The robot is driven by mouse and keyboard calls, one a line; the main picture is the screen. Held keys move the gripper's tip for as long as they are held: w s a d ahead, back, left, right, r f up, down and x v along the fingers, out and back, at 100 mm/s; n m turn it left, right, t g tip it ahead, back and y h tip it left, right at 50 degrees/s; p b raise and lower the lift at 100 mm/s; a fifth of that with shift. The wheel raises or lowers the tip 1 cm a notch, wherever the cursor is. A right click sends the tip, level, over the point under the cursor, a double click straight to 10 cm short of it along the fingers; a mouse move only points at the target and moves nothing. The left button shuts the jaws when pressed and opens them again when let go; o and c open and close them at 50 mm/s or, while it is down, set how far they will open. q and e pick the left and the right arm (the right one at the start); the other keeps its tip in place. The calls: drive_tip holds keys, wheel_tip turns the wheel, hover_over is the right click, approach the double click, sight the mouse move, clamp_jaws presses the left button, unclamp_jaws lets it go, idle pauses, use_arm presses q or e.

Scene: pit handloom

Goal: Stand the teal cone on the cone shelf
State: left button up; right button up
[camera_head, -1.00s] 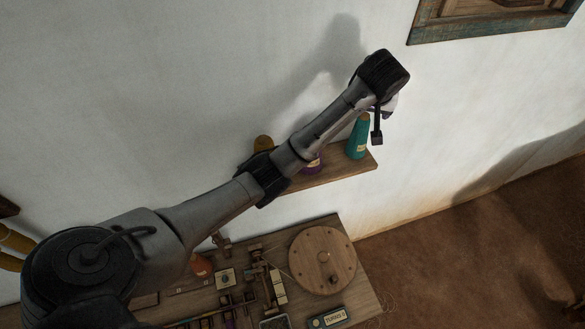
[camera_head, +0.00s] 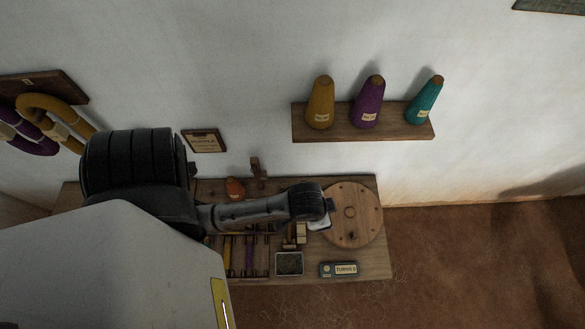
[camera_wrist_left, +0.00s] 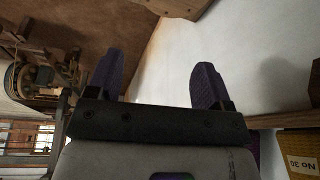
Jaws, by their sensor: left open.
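The teal cone (camera_head: 424,101) stands at the right end of the cone shelf (camera_head: 375,134), a wooden board on the white wall. Its base rests on the board, and it looks slightly slanted to the right in the head view. My left gripper (camera_head: 322,222) is below the shelf, over the workbench, well apart from the cone; its fingers are mostly hidden in the head view. The left wrist view shows its two dark purple fingers (camera_wrist_left: 156,82) spread wide with nothing between them. My right gripper is out of view.
A mustard cone (camera_head: 320,104) and a purple cone (camera_head: 368,104) stand left of the teal one. The bench below holds a round wooden disc (camera_head: 353,213), a small tray (camera_head: 289,264) and a labelled box (camera_head: 339,269). Yarn hanks (camera_head: 45,108) hang at left.

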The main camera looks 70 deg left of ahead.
use_arm(q)
drive_tip(key=s+d+m, duration=0.1)
drive_tip(key=s, duration=0.7)
drive_tip(key=shift+s+r+h, duration=0.2)
drive_tip(key=shift+s+h, duration=0.1)
